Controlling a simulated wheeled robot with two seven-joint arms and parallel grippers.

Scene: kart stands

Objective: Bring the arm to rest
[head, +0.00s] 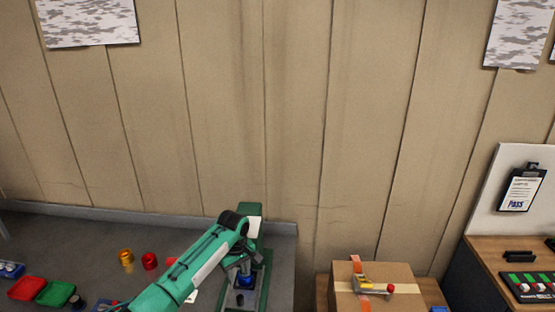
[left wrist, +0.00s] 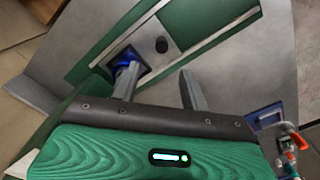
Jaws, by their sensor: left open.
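My left arm comes in from the lower left in the head view, its green forearm bent down at the wrist. My left gripper (head: 245,272) is over the green-edged fixture (head: 265,275) on the grey bench. In the left wrist view the two grey fingers of the gripper (left wrist: 159,72) stand apart with nothing between them. A blue part (left wrist: 128,57) sits in a dark square recess of the fixture, close by the left finger; I cannot tell whether they touch. A black knob (left wrist: 162,45) stands beside it. My right gripper is in neither view.
On the grey bench (head: 100,235) are a red bin (head: 27,288), a green bin (head: 55,293), a yellow part (head: 126,259) and a red part (head: 149,261). A cardboard box (head: 400,275) stands right of the bench. A clipboard (head: 521,188) hangs at far right.

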